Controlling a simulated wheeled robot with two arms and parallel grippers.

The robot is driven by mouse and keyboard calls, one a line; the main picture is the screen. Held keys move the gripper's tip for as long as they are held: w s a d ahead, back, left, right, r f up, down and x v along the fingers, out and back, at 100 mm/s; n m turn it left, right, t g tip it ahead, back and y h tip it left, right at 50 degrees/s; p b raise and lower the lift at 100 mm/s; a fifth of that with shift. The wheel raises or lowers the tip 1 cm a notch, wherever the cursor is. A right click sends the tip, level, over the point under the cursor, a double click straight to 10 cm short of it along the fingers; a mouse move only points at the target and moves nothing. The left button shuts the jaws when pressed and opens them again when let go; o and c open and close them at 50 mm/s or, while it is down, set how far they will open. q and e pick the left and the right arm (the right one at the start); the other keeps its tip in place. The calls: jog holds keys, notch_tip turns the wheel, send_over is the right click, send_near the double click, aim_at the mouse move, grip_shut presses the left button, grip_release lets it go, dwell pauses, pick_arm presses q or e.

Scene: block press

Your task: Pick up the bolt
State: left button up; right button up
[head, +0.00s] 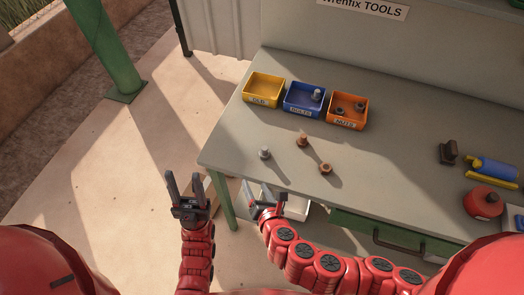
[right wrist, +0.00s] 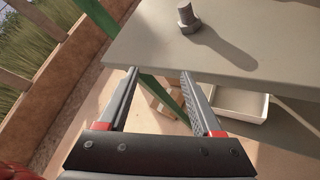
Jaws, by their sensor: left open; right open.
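A grey bolt (head: 264,153) stands head-down on the grey workbench (head: 232,150) near its left front edge. In the right wrist view the bolt (right wrist: 187,20) is at the top, beyond my fingertips and apart from them. Two rusty brown pieces (head: 302,141) (head: 325,168) stand to the right of it; they look like a bolt and a nut. My right gripper (head: 263,188) is open and empty at the bench's front edge, short of the bolt; it also shows in the right wrist view (right wrist: 160,73). My left gripper (head: 184,180) is open and empty, left of the bench.
A yellow bin (head: 263,101), a blue bin (head: 292,107) holding a bolt, and an orange bin (head: 336,120) with nuts stand behind the loose pieces. A blue and yellow tool (head: 492,168) and a red round object (head: 484,203) lie at the right. A drawer handle (head: 400,240) sits below the bench edge.

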jog(key=s+d+r+n+t+h, duration=0.2)
jog(key=d+r+n+h, duration=0.1)
jog(key=r, duration=0.1)
jog(key=p, duration=0.2)
send_near(265, 153)
jog(key=x, duration=0.4)
jog(key=shift+w+a+f, duration=0.15)
jog(key=shift+w, duration=0.2)
jog(key=shift+w+f, duration=0.3)
jog(key=shift+w, duration=0.25)
jog(key=shift+w+a, duration=0.1)
jog(key=shift+w, duration=0.2)
jog(key=p+x, duration=0.2)
jog(key=x, duration=0.1)
jog(key=shift+w, duration=0.35)
jog(key=shift+w+f+n, duration=0.3)
jog(key=shift+w, duration=0.1)
